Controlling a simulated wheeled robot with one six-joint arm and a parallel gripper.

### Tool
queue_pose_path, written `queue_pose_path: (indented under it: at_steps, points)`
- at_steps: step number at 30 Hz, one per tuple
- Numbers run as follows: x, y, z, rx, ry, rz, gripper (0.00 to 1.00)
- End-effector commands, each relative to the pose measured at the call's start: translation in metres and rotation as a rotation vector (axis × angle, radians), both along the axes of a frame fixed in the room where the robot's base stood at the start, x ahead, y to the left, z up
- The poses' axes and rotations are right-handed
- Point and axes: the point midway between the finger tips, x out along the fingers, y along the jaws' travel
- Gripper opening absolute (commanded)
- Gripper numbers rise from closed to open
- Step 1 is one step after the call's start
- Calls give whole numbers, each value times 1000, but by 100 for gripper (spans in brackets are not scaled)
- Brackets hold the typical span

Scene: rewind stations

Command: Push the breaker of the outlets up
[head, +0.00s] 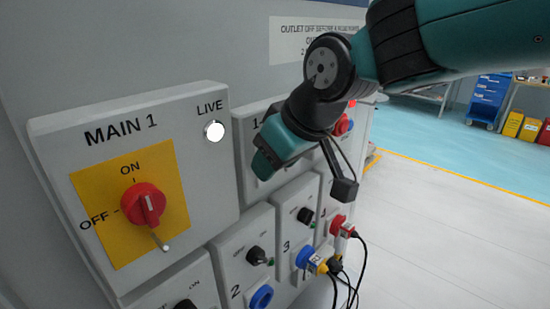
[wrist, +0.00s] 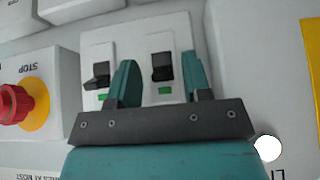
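Two breakers with black toggles show in the wrist view, which appears upside down. The left breaker (wrist: 97,77) and the right breaker (wrist: 163,68) each have a green mark beside the toggle. No label shows which one is for the outlets. My gripper (wrist: 161,72) is open, its two teal fingers apart, one on each side of the right breaker in the picture. Whether they touch the toggle I cannot tell. In the head view my gripper (head: 266,160) is in front of the panel right of MAIN 1 and hides the breakers.
The MAIN 1 panel (head: 65,130) has a red rotary switch (head: 143,204) and a lit LIVE lamp (head: 214,131). A red stop button (wrist: 14,103) stands left in the wrist view. Below are black knobs (head: 256,255) and a blue socket (head: 260,297); plugged cables hang at the right.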

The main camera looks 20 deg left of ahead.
Motion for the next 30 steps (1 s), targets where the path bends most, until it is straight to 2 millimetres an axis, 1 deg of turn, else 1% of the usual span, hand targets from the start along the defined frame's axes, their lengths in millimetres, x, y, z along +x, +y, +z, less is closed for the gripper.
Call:
queue_pose_path:
  at_steps: [7, 11, 14, 24, 27, 30]
  points:
    - [0, -1, 2, 2, -1, 1, 45]
    - [-3, -7, 12, 5, -4, 0, 45]
    - [-7, -17, 27, 6, -4, -1, 45]
    - [-24, -61, 101, 5, -6, -2, 45]
    - [-29, -72, 119, 5, -5, -2, 45]
    - [-32, -80, 132, 2, -2, -1, 45]
